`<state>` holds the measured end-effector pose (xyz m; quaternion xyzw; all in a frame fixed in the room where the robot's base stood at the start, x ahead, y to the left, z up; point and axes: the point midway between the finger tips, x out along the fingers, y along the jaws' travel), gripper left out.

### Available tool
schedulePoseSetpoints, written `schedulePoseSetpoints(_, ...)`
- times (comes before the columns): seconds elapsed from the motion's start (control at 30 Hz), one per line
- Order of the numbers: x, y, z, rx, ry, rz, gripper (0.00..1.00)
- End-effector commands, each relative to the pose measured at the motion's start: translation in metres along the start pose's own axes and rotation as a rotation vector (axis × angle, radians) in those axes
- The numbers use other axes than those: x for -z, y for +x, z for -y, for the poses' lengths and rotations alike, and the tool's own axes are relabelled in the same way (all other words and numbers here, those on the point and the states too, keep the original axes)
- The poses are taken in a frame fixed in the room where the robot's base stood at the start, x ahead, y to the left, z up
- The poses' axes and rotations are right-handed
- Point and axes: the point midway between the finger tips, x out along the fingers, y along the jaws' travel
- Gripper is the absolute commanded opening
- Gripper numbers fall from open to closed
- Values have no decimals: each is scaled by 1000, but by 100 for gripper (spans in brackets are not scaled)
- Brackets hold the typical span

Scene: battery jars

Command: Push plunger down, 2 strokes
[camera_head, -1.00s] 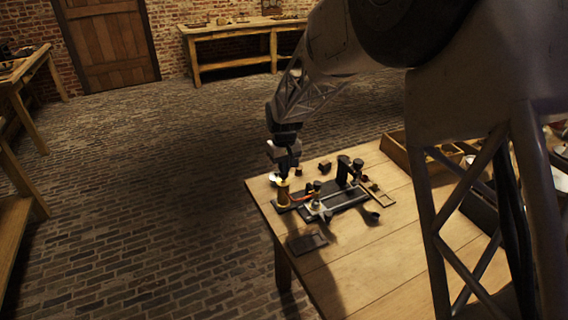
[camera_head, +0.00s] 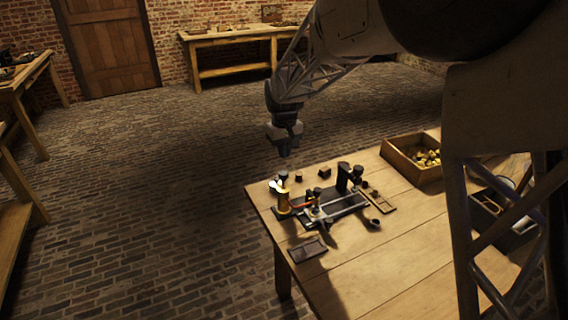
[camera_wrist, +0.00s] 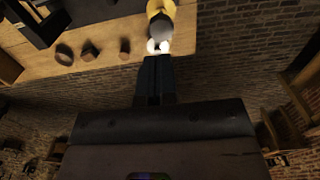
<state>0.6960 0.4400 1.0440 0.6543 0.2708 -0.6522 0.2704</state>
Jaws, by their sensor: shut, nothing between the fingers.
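In the wrist view the grey round knob (camera_wrist: 163,29) shows in front of the yellow cylinder (camera_wrist: 160,7), just beyond my fingertips. My gripper (camera_head: 285,153) is above the knob with a clear gap, pointing down. Its fingers (camera_wrist: 155,62) are together and hold nothing.
A dark base (camera_head: 345,207) with a rail and black posts lies right of the cylinder. Small dark blocks stand behind it. A flat dark tray (camera_head: 307,249) lies in front. A wooden box (camera_head: 398,160) of yellow pieces stands farther right. The table's front middle is clear.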

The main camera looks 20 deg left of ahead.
Motion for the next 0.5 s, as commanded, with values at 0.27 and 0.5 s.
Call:
schedulePoseSetpoints(0.27,0,-41,0,0,0,-2,0)
schedulePoseSetpoints(0.5,0,-55,0,0,0,0,0)
